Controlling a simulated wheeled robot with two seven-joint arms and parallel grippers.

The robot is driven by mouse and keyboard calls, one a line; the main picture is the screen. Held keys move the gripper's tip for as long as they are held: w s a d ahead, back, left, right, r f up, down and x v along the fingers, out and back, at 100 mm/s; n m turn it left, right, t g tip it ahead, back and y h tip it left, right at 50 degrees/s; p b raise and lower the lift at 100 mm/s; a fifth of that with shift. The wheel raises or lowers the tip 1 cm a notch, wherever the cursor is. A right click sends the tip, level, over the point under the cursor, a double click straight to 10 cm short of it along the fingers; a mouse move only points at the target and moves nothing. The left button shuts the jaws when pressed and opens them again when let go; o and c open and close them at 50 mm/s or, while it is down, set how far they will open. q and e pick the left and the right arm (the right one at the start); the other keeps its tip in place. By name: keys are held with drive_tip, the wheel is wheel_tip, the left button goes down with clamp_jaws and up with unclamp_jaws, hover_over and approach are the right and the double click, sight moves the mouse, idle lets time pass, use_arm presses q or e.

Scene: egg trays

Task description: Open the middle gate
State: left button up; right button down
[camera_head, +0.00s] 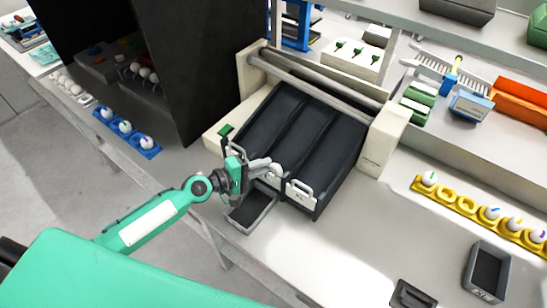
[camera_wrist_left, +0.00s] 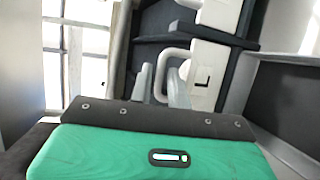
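The dark sorter (camera_head: 290,125) has three sloping lanes with pale gates across their lower ends. The middle gate (camera_head: 272,182) is upright and partly hidden by my left gripper. My left gripper (camera_head: 272,166) is at its handle. In the left wrist view, the fingers (camera_wrist_left: 161,88) are close together on either side of one leg of the pale loop handle (camera_wrist_left: 178,53) and appear shut on it. The right-hand gate (camera_head: 300,193) stands upright with its own handle. The left-hand gate is largely hidden by my arm. My right gripper is not in view.
A dark open box (camera_head: 250,210) sits just below the gates. Another box (camera_head: 487,271) and a yellow egg holder (camera_head: 460,202) are on the right. Blue egg holders (camera_head: 125,130) line the left edge.

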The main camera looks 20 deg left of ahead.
use_arm(q)
drive_tip(key=shift+p+x, duration=0.4)
drive_tip(key=shift+x, duration=1.6)
drive_tip(key=shift+f, duration=0.1)
drive_tip(key=shift+c, duration=0.5)
clamp_jaws()
wheel_tip(320, 180, up, 6)
drive_tip(key=p, duration=0.4)
drive_tip(key=shift+p, duration=0.4)
drive_tip(key=shift+o, duration=0.5)
unclamp_jaws()
